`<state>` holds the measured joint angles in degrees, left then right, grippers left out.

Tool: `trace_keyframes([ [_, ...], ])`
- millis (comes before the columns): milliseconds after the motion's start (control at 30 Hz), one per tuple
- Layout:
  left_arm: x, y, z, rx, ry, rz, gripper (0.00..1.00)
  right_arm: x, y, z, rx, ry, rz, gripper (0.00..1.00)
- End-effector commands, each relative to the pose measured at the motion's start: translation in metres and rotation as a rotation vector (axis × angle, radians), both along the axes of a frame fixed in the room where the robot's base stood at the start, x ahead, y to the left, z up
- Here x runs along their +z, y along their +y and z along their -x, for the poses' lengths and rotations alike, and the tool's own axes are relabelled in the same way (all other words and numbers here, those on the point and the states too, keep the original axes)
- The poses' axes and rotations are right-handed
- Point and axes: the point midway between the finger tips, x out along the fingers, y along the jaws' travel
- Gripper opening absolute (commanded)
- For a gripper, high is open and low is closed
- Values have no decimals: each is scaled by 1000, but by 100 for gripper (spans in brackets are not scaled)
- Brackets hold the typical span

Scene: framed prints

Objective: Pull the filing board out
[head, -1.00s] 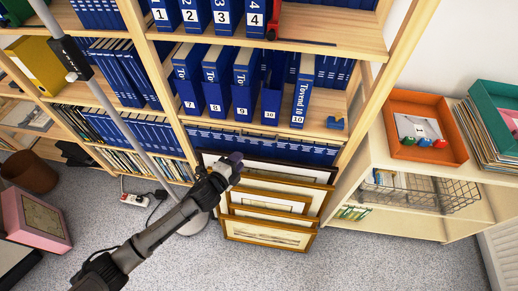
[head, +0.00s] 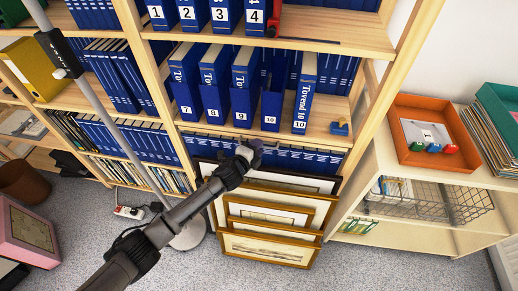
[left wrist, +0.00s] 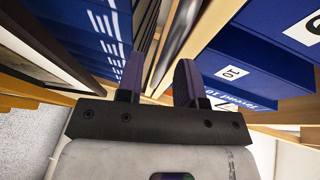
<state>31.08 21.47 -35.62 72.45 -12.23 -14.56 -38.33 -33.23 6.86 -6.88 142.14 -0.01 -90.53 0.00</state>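Blue files numbered 7 to 10 stand on the middle shelf. A low-fronted blue file marked 10 (head: 270,108) stands left of a tall blue "Tovend 10" binder (head: 304,95). The binder's label also shows in the left wrist view (left wrist: 240,95). I cannot tell for certain which one is the filing board. My left gripper (head: 255,150) is just below that shelf, in front of the lower row of blue books (head: 300,160). In the left wrist view, its two fingers (left wrist: 158,82) are apart with nothing clearly held between them. My right gripper is not in view.
Framed prints (head: 268,247) lean against the shelf's foot, below my left gripper. A lamp pole (head: 112,105) stands to the left. An orange tray (head: 425,160) and a wire basket (head: 445,205) are on the right unit.

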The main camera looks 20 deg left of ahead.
Motion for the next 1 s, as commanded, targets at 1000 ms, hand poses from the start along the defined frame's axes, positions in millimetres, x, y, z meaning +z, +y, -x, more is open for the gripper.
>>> trace_keyframes([
  [1000, -2, -3, -14, -1, -1, 1, 0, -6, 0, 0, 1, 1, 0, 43],
])
